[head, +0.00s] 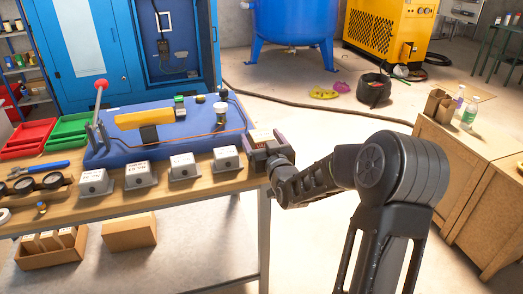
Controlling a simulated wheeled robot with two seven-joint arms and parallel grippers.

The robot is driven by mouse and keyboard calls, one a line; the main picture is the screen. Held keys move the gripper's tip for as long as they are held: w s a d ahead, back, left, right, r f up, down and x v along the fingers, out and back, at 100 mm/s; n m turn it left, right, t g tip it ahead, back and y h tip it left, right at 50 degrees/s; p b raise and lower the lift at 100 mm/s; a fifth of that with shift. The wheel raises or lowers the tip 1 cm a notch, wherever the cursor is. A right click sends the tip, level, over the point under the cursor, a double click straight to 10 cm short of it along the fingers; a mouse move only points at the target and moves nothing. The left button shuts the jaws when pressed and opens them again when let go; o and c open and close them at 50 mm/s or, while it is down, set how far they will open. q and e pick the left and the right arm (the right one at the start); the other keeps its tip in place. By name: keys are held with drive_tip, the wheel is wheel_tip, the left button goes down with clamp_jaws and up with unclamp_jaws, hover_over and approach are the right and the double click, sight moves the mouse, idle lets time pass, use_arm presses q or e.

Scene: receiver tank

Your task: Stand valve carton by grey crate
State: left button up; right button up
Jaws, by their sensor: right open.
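My right gripper (264,147) is at the right end of the workbench, with its jaws open. A small pale carton (261,135) with printing on its top shows between the fingers. It may be the valve carton; its lower part is hidden by the gripper, and I cannot tell whether the fingers touch it. I cannot make out a grey crate for certain; several small grey boxes (185,166) with white labels stand in a row along the bench front. My left gripper is not in view.
The wooden bench (213,184) also holds a blue board (180,119) with a yellow part, a green tray (70,131) and red trays. Brown boxes (130,232) sit below. A wooden cabinet (460,150) stands at right. A hose crosses the floor behind.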

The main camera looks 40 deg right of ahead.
drive_tip(key=shift+c, duration=0.3)
clamp_jaws()
idle(0.6)
